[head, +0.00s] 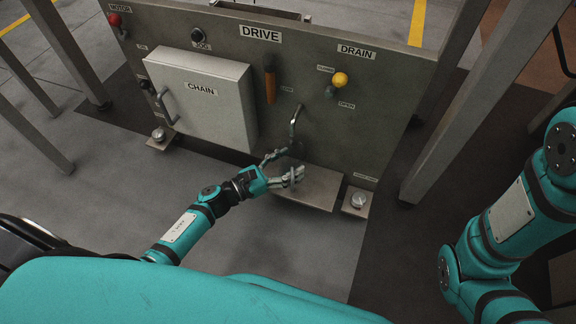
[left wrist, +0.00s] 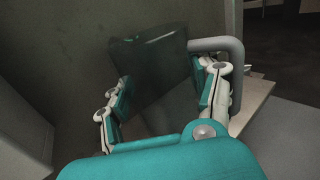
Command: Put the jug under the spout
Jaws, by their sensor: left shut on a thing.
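My left gripper (head: 285,170) is at the front of the panel, low down, just above the small shelf (head: 318,190). In the head view the jug is hard to make out, largely hidden by the fingers. The bent grey spout (head: 294,128) comes down from the panel just above the gripper. I cannot tell whether the jug rests on the shelf. My right gripper is out of view.
The panel bears a white CHAIN box (head: 200,98), an orange-handled DRIVE lever (head: 270,80) and a yellow DRAIN knob (head: 340,79). Grey posts (head: 445,110) stand to the right. The floor in front is clear.

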